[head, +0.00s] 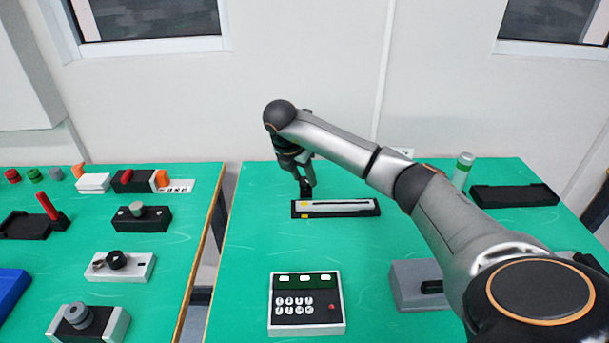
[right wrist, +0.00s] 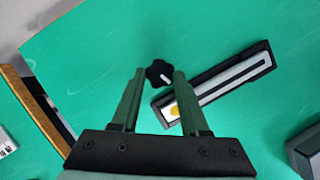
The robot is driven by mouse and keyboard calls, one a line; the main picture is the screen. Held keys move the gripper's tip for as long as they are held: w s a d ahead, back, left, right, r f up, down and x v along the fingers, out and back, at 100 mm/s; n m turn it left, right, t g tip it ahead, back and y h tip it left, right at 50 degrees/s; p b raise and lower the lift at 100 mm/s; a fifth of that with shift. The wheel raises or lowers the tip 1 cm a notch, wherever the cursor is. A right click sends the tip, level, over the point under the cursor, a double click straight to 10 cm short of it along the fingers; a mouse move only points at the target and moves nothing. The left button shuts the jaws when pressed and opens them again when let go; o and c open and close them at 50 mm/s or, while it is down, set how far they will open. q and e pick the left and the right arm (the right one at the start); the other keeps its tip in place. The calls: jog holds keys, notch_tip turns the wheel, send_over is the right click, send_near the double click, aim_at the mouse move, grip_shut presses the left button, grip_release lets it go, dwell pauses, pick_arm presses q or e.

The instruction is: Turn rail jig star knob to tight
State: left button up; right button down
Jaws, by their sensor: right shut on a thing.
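The rail jig (head: 345,208) is a black base with a pale slotted rail, lying on the right green table. It also shows in the right wrist view (right wrist: 232,78), with a yellow patch at its near end. The black star knob (right wrist: 157,71) stands by that end, its white mark pointing to the lower right in the wrist view. My right gripper (head: 306,188) reaches down over the jig's left end and is shut on the star knob, one finger on each side (right wrist: 158,78). In the head view the fingers mostly hide the knob. My left gripper is out of view.
A keypad box (head: 306,304) stands in front of the jig, and a grey box (head: 412,284) lies under my right forearm. A gap separates the left table, which holds several devices.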

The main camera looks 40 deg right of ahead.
jog(key=shift+w+m+g, duration=0.2)
jog(key=shift+m+g, duration=0.5)
jog(key=shift+m, duration=1.3)
jog(key=shift+c, duration=2)
grip_release()
jog(key=p+v, duration=0.2)
jog(key=v, duration=1)
jog(key=shift+a+r, duration=0.15)
jog(key=shift+r, duration=0.1)
